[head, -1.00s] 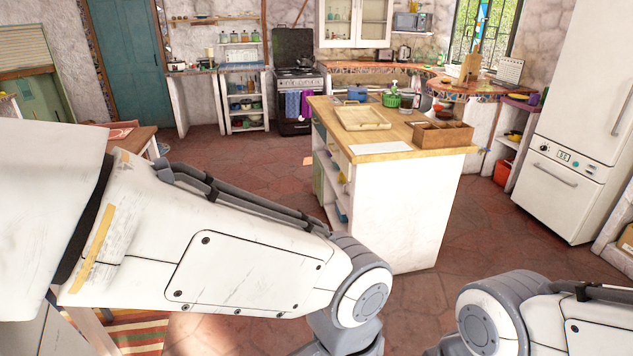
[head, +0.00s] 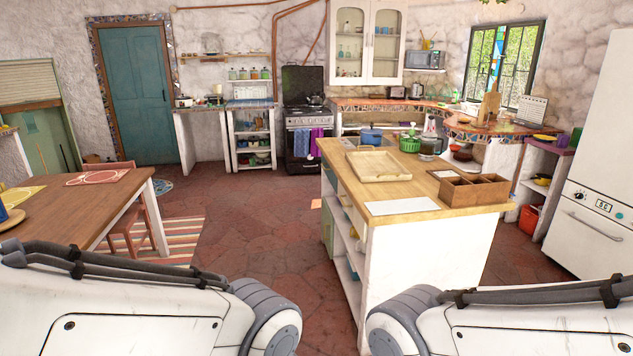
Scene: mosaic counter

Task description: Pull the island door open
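The island (head: 428,262) stands right of centre, white with a wooden top, its end panel facing me. Its left side is seen at a steep angle, with open white shelves (head: 348,262) at the near end. A narrow pale green panel (head: 327,222), which looks like the island door, shows farther along that side; it appears closed, and I cannot make out its handle. Neither gripper is in view.
A wooden tray (head: 377,165) and a divided wooden box (head: 473,188) sit on the island top. A wooden table (head: 84,204) with a chair stands at left. Open red-brown floor (head: 262,245) lies between table and island. A white fridge (head: 603,160) stands at right.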

